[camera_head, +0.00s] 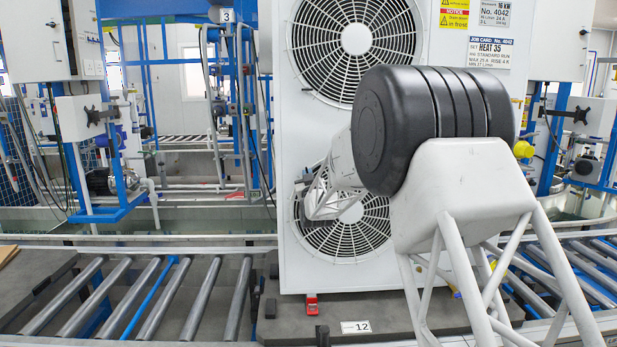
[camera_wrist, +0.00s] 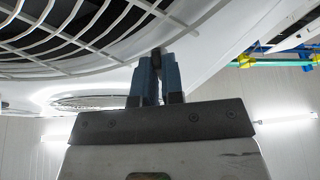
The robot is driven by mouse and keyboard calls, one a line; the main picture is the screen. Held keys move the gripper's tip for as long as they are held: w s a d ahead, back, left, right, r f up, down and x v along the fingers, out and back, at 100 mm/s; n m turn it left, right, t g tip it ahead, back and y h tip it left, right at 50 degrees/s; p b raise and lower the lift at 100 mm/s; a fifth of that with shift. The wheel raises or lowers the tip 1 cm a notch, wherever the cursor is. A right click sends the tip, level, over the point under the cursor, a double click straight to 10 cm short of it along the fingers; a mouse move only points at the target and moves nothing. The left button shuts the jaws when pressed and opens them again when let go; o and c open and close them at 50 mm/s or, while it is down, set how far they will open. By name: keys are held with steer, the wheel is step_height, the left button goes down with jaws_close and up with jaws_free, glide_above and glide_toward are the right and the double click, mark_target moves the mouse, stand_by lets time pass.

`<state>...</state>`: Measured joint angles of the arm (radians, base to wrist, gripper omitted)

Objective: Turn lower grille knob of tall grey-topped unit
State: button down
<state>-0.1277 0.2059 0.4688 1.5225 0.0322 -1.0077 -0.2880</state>
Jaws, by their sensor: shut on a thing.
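A tall white unit (camera_head: 290,140) stands upright with an upper round fan grille (camera_head: 325,40) and a lower round fan grille (camera_head: 372,235). My arm covers part of the lower grille in the head view. In the wrist view the grille (camera_wrist: 75,45) fills the upper left. My gripper (camera_wrist: 160,72) is at the rim of that grille. Its blue-grey fingers are shut on a small dark knob (camera_wrist: 158,52), which is mostly hidden between the fingertips. In the head view the fingertips and knob are too small to make out clearly. The top of the unit is out of view.
The unit stands on a dark pallet (camera_head: 385,312) marked 12, with a small red block (camera_head: 312,304) at its foot. Roller conveyors (camera_head: 150,295) run on both sides. Blue frames with hoses and pumps (camera_head: 115,180) stand behind at left and right.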

steer(key=shift+m+h, duration=0.8)
steer(key=shift+m, duration=0.4)
steer(key=c, duration=1.2)
jaws_free()
steer(key=shift+c, duration=0.2)
steer(key=shift+s, duration=0.15)
steer(key=v, duration=0.7)
steer(key=shift+s+f, duration=0.2)
